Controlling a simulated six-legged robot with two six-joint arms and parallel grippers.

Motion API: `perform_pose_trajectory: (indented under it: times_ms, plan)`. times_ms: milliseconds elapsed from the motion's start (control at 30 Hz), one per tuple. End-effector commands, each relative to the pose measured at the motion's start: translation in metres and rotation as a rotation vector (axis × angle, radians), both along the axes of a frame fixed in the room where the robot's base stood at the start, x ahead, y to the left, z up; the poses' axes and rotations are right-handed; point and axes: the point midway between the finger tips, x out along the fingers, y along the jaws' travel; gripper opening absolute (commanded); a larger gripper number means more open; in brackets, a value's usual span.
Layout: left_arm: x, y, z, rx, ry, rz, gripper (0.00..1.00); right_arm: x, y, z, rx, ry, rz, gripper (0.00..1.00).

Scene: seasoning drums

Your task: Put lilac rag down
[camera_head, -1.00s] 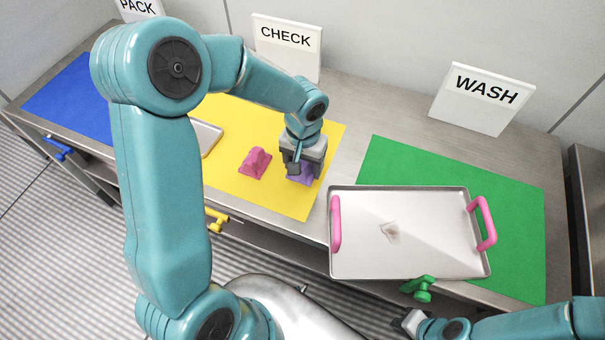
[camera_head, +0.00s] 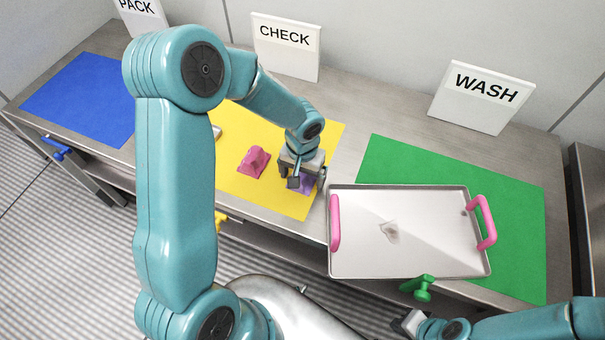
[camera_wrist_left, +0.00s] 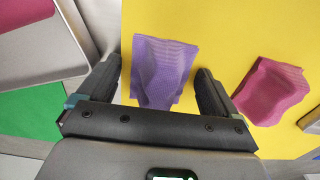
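The lilac rag (camera_wrist_left: 163,72) lies on the yellow mat (camera_wrist_left: 225,30), slightly bunched, as the left wrist view shows. In the head view only a small part of the rag (camera_head: 307,187) shows below my left gripper (camera_head: 306,184). In the wrist view the two fingers of my left gripper (camera_wrist_left: 159,72) stand apart on either side of the rag, with yellow mat visible between rag and fingers. My right gripper (camera_head: 406,322) is low at the bottom of the head view, by the counter's front; its fingers are too small to read.
A pink rag (camera_head: 253,162) lies left of the lilac one on the yellow mat. A metal tray (camera_head: 350,262) with pink handles and brownish marks overlaps the green mat (camera_head: 400,160), close to the right of my left gripper. The blue mat (camera_head: 80,100) is bare.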

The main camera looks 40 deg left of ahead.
Motion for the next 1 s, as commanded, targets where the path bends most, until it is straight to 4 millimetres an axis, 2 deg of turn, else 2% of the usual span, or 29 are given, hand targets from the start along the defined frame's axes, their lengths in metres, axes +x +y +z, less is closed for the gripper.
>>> perform_pose_trajectory:
  times_ms: [200,333,733,833,1000]
  plan:
    - [0.000,0.000,0.001,0.000,0.001,0.000,0.93,0.000,0.000,0.001,0.000,0.000,0.000,0.00]
    - [0.001,0.000,0.009,0.001,-0.002,0.000,0.93,0.000,0.000,0.005,0.000,-0.001,0.000,0.00]
    - [0.000,0.000,0.096,0.000,-0.004,0.000,0.93,0.000,0.000,0.006,0.000,0.000,0.000,0.00]
    - [0.001,0.000,0.111,0.001,-0.004,0.000,0.93,0.000,0.000,0.007,0.000,0.000,0.000,0.00]
    - [0.000,0.000,0.122,0.000,0.000,0.000,0.93,0.000,0.000,0.007,0.000,0.000,0.000,0.00]
